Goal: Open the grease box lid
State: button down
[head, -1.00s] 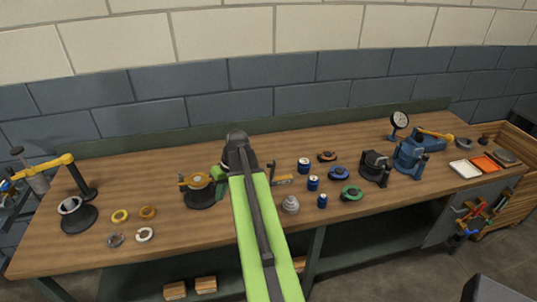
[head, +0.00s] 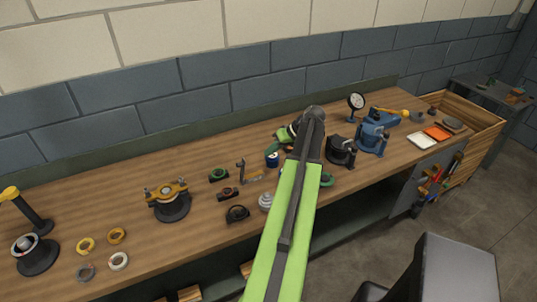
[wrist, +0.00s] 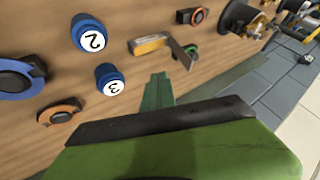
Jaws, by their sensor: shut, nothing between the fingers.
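A dark, round-topped casing (head: 341,149) stands on the workbench right of my arm in the head view. It may be the grease box, but I cannot tell for sure; its top looks closed. My gripper (head: 287,134) is left of it, over the bench's back part, mostly behind my arm's end. In the wrist view my green gripper fingers (wrist: 157,90) are together and empty, over bare wood, near blue canisters marked 2 (wrist: 88,33) and 3 (wrist: 109,78). They are apart from both canisters.
A blue vise-like machine (head: 371,136) and a dial gauge (head: 356,101) stand right of the casing. A yellow-topped fixture (head: 168,200) and several rings (head: 117,236) lie left. A bracket (wrist: 160,45) and an orange-and-black ring (wrist: 60,112) lie near my gripper. The wall rises behind.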

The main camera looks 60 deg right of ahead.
jog(key=b+x, duration=0.4)
jog(key=x, duration=0.3)
jog(key=shift+s+f, duration=0.15)
jog(key=shift+s, duration=0.1)
jog(key=w+a, duration=0.1)
jog(key=w+a+r+p, duration=0.1)
jog(key=a, duration=0.1)
jog(key=shift+w+a+r, duration=0.1)
jog(key=shift+w+r, duration=0.1)
jog(key=shift+w, duration=0.1)
jog(key=shift+s, duration=0.1)
